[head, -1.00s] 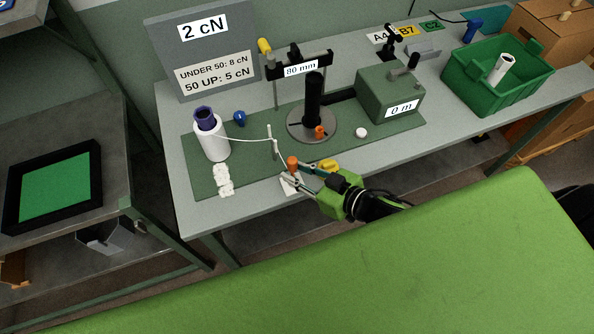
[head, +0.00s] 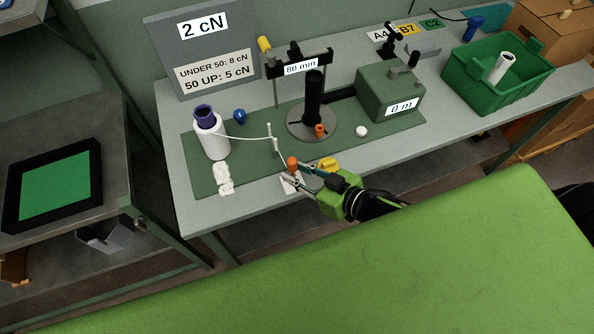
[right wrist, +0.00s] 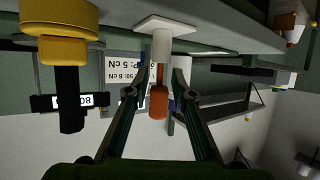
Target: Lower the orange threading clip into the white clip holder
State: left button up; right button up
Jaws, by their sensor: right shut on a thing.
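The orange threading clip (head: 292,162) is upright between the fingers of my right gripper (head: 293,173), which is shut on it. In the right wrist view, which is upside down, the clip (right wrist: 158,102) has a thick orange body and a thin stem. The stem meets the mouth of the white clip holder's tube (right wrist: 162,48); how deep it sits I cannot tell. The holder's base plate shows in the head view (head: 289,185), partly covered by my fingers, at the front edge of the bench. My left gripper is not in view.
A yellow-topped part (head: 328,164) stands close behind my right gripper. A white yarn cone (head: 211,142) stands to the left, its thread running through a thin white post (head: 270,140). A black cylinder (head: 313,100) on a round plate is behind. A green bin (head: 480,92) is far right.

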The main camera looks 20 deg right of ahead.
jog(key=shift+f, duration=1.7)
dwell(2.0)
jog(key=o, duration=1.1)
jog(key=shift+s, duration=0.1)
jog(key=v, duration=1.2)
jog(key=shift+d, duration=0.1)
jog(key=shift+f, duration=0.1)
